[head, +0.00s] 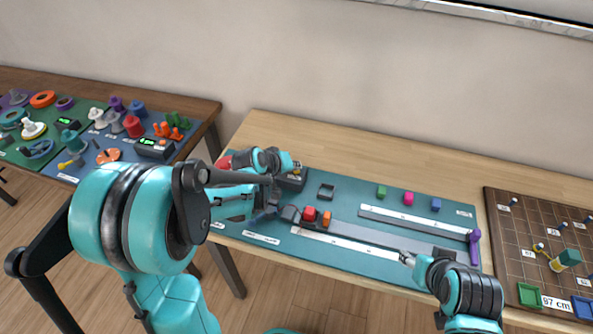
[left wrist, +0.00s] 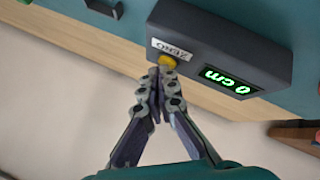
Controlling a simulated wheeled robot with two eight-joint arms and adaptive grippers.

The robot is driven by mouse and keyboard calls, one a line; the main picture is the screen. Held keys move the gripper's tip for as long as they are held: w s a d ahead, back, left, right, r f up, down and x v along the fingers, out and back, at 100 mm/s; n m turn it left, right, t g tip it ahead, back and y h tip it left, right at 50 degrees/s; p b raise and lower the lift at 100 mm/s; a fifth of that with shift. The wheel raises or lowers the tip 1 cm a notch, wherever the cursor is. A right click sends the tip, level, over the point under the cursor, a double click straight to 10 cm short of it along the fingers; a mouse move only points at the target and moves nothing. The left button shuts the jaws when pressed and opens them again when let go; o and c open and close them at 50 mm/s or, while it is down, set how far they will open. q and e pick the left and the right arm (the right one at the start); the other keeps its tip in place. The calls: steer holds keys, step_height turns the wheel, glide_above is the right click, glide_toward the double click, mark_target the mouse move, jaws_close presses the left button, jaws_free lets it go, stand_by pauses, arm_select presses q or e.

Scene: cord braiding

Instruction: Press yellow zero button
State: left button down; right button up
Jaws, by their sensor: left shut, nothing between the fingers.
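The dark box (left wrist: 215,45) has a white ZERO label (left wrist: 172,48), a yellow button (left wrist: 168,61) and a green display (left wrist: 230,82) that reads 0 cm, upside down in the left wrist view. The box (head: 291,183) stands at the back left of the teal mat in the head view. My left gripper (left wrist: 166,72) is shut and empty, its fingertips right at the yellow button and overlapping its edge. I cannot tell whether the button is pressed down. In the head view the left gripper (head: 297,166) is just above the box. My right gripper (head: 405,258) is over the mat's front right; its fingers are too small to judge.
On the teal mat (head: 345,190) lie red and orange blocks (head: 310,214), a long slide rail (head: 415,222), a purple piece (head: 474,247) and small coloured blocks. A brown grid board (head: 510,255) is at the right. A second table with coloured parts stands left.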

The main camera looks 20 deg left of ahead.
mark_target(295, 172)
arm_select(q)
steer(key=shift+r, duration=0.1)
stand_by(0.3)
steer(key=shift+r+p, duration=0.65)
steer(key=shift+r, duration=0.05)
step_height(295, 172, up, 5)
steer(key=p, duration=0.4)
stand_by(0.7)
steer(key=s+r+m+y, duration=0.1)
steer(key=s+r+m, duration=0.1)
steer(key=s, duration=1)
steer(key=s+r+m+g+y, duration=0.1)
steer(key=s+r+m+y, duration=0.1)
steer(key=s, duration=1.1)
steer(key=shift+r+m, duration=0.5)
steer(key=shift+r, duration=0.1)
